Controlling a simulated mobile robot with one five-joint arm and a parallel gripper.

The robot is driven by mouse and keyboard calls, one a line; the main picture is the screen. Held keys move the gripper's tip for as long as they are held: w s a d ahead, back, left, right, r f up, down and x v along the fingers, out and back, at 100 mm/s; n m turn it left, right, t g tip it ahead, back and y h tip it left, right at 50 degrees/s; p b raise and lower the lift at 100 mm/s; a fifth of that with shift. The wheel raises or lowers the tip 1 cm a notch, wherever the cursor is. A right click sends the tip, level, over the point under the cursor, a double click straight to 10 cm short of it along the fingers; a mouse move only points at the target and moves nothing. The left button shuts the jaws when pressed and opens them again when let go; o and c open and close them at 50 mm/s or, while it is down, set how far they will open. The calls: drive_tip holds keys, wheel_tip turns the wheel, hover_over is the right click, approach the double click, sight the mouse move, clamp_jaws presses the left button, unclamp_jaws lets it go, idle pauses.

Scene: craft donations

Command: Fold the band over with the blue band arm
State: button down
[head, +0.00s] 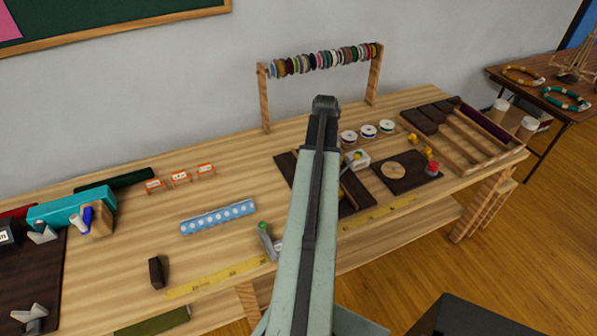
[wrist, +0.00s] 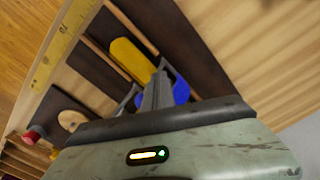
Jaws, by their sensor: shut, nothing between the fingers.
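In the wrist view, a blue rounded piece (wrist: 179,87) lies close beside my gripper (wrist: 150,88), partly behind its fingers. It looks like the blue band arm, but most of its shape is hidden. A long yellow rounded piece (wrist: 131,59) lies beside it on a dark brown board (wrist: 195,57). My gripper is shut and empty, low over the board; I cannot tell whether it touches the blue piece. In the head view my arm hides the gripper and the middle of the dark board (head: 355,197). I cannot make out the band itself.
A yellow measuring strip (head: 378,213) runs along the table's front edge. Right of my arm stand a dark board with a round wooden disc (head: 393,171) and several spools. A spool rack (head: 375,85) rises behind. A blue dotted strip (head: 218,216) and a small grey-green tool (head: 268,242) lie left.

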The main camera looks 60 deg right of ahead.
wheel_tip(320, 180, up, 9)
drive_tip(key=p, duration=0.9)
drive_tip(key=w+a+f+n+b, duration=0.2)
drive_tip(key=w+a+n, duration=0.4)
drive_tip(key=w+a, duration=1.8)
drive_tip(key=w+a+f+n+b, duration=0.1)
drive_tip(key=w+a+n, duration=0.1)
drive_tip(key=w+a, duration=0.3)
drive_tip(key=w+a+n, duration=0.1)
drive_tip(key=w+a, duration=0.1)
drive_tip(key=a, duration=0.5)
drive_tip(key=s+a+f+n+b, duration=0.1)
drive_tip(key=a+n, duration=0.3)
drive_tip(key=a, duration=1.9)
drive_tip(key=shift+s, duration=0.65)
